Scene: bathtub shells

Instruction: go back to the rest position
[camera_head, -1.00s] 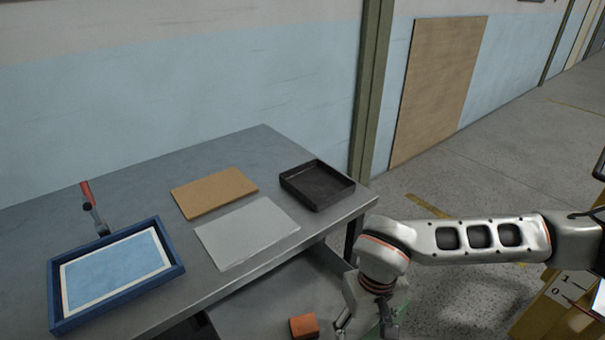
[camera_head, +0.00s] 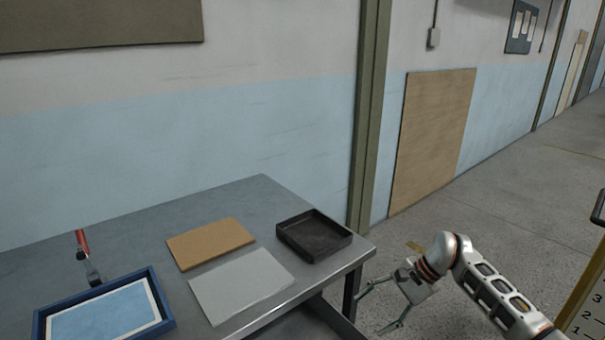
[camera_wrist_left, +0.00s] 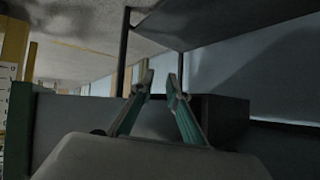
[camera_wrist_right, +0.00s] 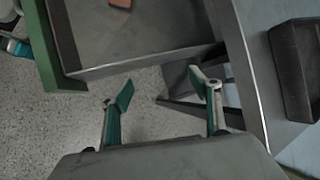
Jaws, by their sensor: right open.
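My right gripper (camera_head: 370,314) is in the head view, just off the table's right edge over the floor. Its fingers are spread and empty. The right wrist view shows the same open fingers (camera_wrist_right: 162,90) with speckled floor and a table leg beyond them. My left gripper is outside the head view. In the left wrist view its fingers (camera_wrist_left: 160,84) stand a little apart with nothing between them, below a dark tabletop underside.
The grey table (camera_head: 255,195) holds a blue framed tray (camera_head: 160,300), a brown board (camera_head: 210,243), a grey sheet (camera_head: 240,285), a black tray (camera_head: 315,236) and a red-handled clamp (camera_head: 84,250). An orange block (camera_wrist_right: 120,3) lies on a lower surface.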

